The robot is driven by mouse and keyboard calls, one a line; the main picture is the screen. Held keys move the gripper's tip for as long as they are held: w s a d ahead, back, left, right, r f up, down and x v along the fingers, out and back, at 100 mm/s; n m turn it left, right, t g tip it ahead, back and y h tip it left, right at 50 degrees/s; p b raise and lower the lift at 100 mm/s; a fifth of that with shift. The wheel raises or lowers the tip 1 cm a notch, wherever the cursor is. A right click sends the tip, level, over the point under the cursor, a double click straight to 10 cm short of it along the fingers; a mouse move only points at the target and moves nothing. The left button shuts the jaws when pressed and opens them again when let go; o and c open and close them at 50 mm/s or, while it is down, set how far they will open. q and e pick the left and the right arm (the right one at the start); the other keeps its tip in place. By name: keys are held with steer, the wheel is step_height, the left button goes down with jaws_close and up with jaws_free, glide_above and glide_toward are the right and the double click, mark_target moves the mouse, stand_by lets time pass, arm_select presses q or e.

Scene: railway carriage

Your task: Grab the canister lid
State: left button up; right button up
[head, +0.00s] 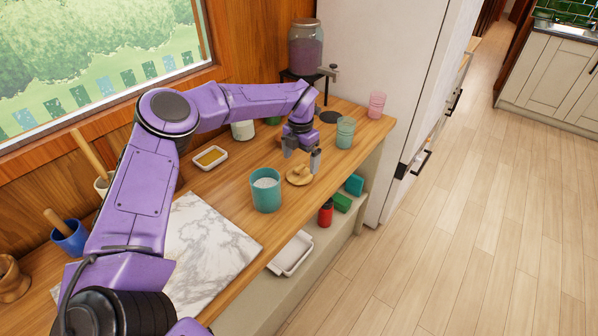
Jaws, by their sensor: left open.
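The canister lid (298,176), a round tan wooden disc with a raised knob, lies on the wooden counter (222,186). The teal canister (266,196) stands open just to its left and nearer to me, with white contents showing inside. My left gripper (302,160) hangs over the lid with its fingers pointing down, apart and with nothing seen between them. The gap between the fingertips and the lid's knob looks small, but I cannot tell whether they touch. My right gripper is out of view.
A green cup (345,132) and a pink cup (377,105) stand right of the gripper. A white dish (210,157) and a marble slab (208,240) lie left. A glass dispenser (305,48) stands behind. Below, a shelf holds a red bottle (325,213) and a white tray (291,254).

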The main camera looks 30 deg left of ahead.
mark_target(301, 166)
arm_select(q)
step_height(301, 166, down, 4)
steer(key=shift+w+f+p, duration=0.1)
steer(key=shift+p, duration=0.5)
steer(key=shift+s, duration=0.2)
steer(key=shift+c, duration=1.2)
steer(key=shift+w, duration=0.1)
steer(key=c, duration=0.6)
steer(key=shift+o, duration=0.2)
